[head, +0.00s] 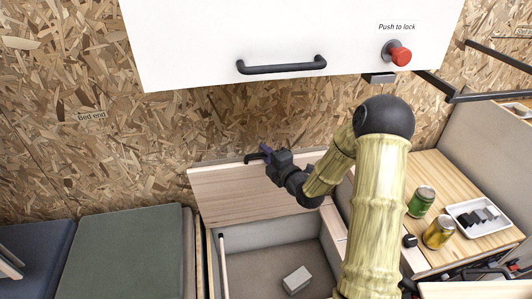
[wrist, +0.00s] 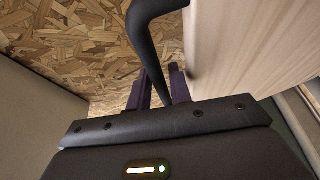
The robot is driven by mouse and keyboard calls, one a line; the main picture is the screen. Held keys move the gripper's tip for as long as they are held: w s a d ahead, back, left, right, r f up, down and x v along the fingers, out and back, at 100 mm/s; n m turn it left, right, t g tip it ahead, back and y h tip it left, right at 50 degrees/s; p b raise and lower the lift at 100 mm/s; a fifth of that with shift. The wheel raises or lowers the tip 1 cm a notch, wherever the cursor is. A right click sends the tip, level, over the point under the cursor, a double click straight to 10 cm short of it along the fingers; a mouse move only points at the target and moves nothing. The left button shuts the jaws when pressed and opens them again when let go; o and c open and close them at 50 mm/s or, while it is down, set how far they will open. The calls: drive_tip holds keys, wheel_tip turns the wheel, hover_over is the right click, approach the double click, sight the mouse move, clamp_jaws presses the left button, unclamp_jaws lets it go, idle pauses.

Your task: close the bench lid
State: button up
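The bench lid (head: 235,192) is a pale wooden panel, raised and tilted back towards the wall behind the open bench box. It also shows as the pale wood face at the right in the wrist view (wrist: 245,45). My gripper (head: 264,153) is at the lid's upper edge. In the wrist view, a black curved bar (wrist: 150,45), seemingly the lid's handle, runs down between my two purple fingers (wrist: 160,90). The fingers lie close on both sides of it and look shut on it. The bar's lower end is hidden between the fingers.
The open bench box (head: 255,240) holds a light grey block (head: 297,280). A green cushion (head: 125,252) lies left of it. A white cabinet (head: 200,45) with a black handle hangs above. A wooden table (head: 440,175) at right carries cans (head: 421,202) and a white tray (head: 463,207).

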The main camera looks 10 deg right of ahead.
clamp_jaws()
drive_tip(key=shift+f, duration=0.1)
